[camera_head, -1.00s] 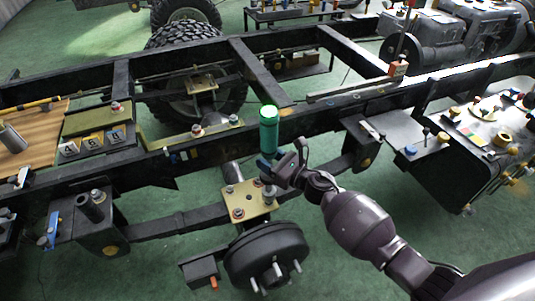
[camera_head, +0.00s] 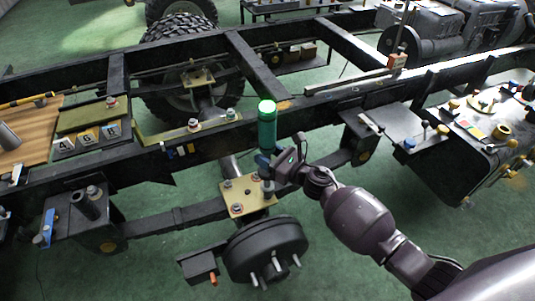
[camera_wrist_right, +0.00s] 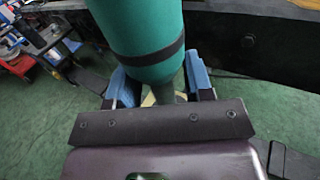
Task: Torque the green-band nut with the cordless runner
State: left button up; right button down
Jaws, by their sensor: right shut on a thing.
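The cordless runner is a green cylinder (camera_head: 267,130) with a lit, pale green top, upright over the tan plate (camera_head: 236,210) on the axle. My right gripper (camera_head: 267,160) is shut around its lower part. The right wrist view shows the green body (camera_wrist_right: 138,35) with a dark band, and its narrower neck between the blue-padded fingers. The runner's lower end (camera_head: 268,187) is at the plate's right side; I cannot tell whether it touches a nut. Nuts (camera_head: 237,209) show on the plate, but no green band is clear there. My left gripper is out of view.
The dark chassis rail (camera_head: 340,104) runs behind the runner. A brake drum (camera_head: 262,250) with studs is below the plate. A black tank (camera_head: 462,160) with small parts stands at right.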

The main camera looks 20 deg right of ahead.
dwell(0.8)
jog(key=shift+r, duration=0.1)
jog(key=shift+f+b, duration=0.25)
jog(key=shift+b, duration=0.05)
dwell(0.4)
jog(key=shift+f, duration=0.25)
jog(key=shift+f+b, duration=0.2)
jog(key=shift+b, duration=0.2)
dwell(0.7)
jog(key=shift+f+b, duration=0.4)
jog(key=shift+f, duration=0.1)
dwell(0.5)
